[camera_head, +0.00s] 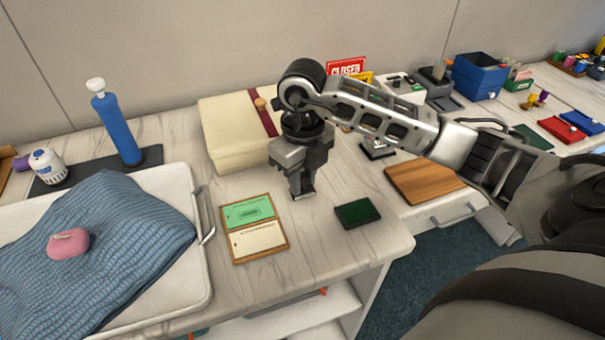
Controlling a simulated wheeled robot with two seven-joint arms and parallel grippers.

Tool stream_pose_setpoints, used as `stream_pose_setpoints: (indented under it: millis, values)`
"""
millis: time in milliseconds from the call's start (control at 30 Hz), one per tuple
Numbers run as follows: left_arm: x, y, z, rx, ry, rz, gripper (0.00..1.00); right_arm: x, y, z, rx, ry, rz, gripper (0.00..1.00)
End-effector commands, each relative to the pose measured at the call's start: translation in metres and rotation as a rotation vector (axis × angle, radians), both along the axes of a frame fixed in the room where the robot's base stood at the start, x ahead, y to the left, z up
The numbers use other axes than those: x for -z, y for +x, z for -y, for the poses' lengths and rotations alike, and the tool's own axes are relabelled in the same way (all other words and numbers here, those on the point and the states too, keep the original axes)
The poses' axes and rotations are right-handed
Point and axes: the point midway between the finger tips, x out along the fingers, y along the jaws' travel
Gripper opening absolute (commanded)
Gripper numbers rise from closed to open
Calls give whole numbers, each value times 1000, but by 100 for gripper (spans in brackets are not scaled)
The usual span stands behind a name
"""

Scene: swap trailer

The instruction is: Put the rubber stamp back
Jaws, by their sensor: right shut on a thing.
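My right gripper (302,192) is low over the white marble-look counter, between a wooden tray (283,254) with a green card (249,212) and a cream card (257,239) and a dark green ink pad (358,214). It points down and is shut on what seems to be the rubber stamp, which the fingers almost wholly hide. I cannot tell if the stamp touches the counter. My left gripper is not in view.
A cream box (228,131) with a dark red band stands behind the gripper. A white tray (185,290) with blue cloth and a pink item is at left, near a blue cylinder (118,130). A wooden board (422,181) lies at right. Bare counter surrounds the ink pad.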

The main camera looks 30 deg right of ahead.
Motion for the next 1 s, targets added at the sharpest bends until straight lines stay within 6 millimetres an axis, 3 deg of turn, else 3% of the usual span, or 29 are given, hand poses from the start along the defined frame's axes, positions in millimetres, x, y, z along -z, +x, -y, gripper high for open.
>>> stream_pose_setpoints:
  millis: [300, 333, 400, 767, 1000]
  values:
    - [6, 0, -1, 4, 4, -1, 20, 5, 0, 0, 0, 0, 1, 10]
    - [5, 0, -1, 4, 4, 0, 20, 3, 0, 0, 0, 0, 1, 33]
    - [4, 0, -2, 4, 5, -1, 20, 3, 0, 0, 0, 0, 0, 46]
    - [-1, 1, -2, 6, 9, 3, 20, -4, 0, 0, 0, 0, 1, 46]
    - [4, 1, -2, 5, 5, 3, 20, -46, 1, 0, -1, 1, 7, 46]
